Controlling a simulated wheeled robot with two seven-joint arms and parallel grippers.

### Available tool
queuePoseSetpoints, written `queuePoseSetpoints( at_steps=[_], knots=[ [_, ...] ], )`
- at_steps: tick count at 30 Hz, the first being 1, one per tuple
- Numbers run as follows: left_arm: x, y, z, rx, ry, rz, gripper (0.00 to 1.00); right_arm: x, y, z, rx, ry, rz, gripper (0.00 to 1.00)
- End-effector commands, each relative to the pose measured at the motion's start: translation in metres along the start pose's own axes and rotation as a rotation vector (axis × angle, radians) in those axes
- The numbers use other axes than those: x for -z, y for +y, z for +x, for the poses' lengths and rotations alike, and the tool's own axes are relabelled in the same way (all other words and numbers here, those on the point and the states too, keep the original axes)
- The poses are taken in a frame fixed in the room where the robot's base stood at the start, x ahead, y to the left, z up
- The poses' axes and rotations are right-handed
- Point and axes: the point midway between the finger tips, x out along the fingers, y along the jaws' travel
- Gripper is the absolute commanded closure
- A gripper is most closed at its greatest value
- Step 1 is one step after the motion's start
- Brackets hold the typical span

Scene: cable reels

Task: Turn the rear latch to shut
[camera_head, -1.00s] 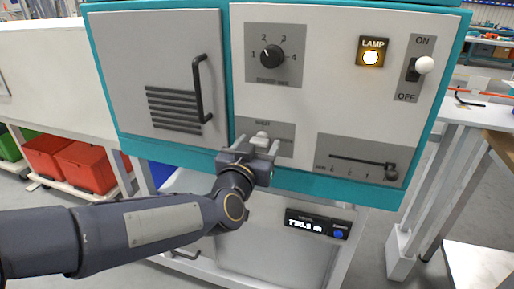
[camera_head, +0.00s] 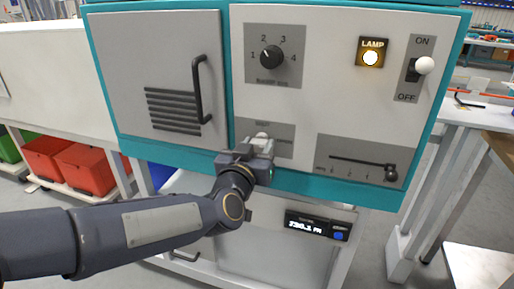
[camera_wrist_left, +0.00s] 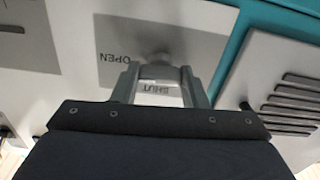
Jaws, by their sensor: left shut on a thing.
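The latch (camera_head: 262,137) is a pale knob on a grey label plate (camera_head: 284,149), low in the middle of the machine's front panel. My left gripper (camera_head: 259,146) is shut on the latch, with one finger on each side. In the left wrist view the latch (camera_wrist_left: 158,71) sits between the fingertips (camera_wrist_left: 160,76). The words OPEN and SHUT appear upside down there, OPEN left of the fingers and SHUT between them. The gripper partly covers the plate, and the latch's exact angle is hard to tell. My right gripper is not in view.
Above the latch is a numbered dial (camera_head: 271,57). To the right are a lit lamp (camera_head: 370,54), a toggle switch (camera_head: 422,66) and a slider (camera_head: 388,173). A handled door (camera_head: 166,73) is on the left. A display (camera_head: 317,226) sits below.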

Motion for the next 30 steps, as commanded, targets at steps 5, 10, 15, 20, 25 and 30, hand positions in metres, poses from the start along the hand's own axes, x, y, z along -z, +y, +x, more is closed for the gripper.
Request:
queuePoseSetpoints(
  at_steps=[5,10,15,20,25,30],
  knots=[
    [-0.002,-0.001,0.000,0.001,0.000,-0.119,0.83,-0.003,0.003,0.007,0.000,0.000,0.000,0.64],
    [-0.003,-0.001,0.000,0.001,0.001,-0.272,0.83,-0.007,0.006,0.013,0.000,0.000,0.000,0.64],
    [-0.003,-0.001,0.000,0.000,0.001,-0.435,0.83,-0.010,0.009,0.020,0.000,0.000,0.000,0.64],
    [-0.002,-0.001,0.000,0.000,0.001,-0.587,0.83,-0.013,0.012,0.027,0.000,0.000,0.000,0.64],
    [-0.003,-0.001,0.000,0.000,0.001,-0.749,0.83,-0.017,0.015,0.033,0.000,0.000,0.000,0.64],
    [-0.003,-0.001,0.000,0.000,0.000,-0.911,0.83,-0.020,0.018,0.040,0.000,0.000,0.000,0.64]
  ],
)
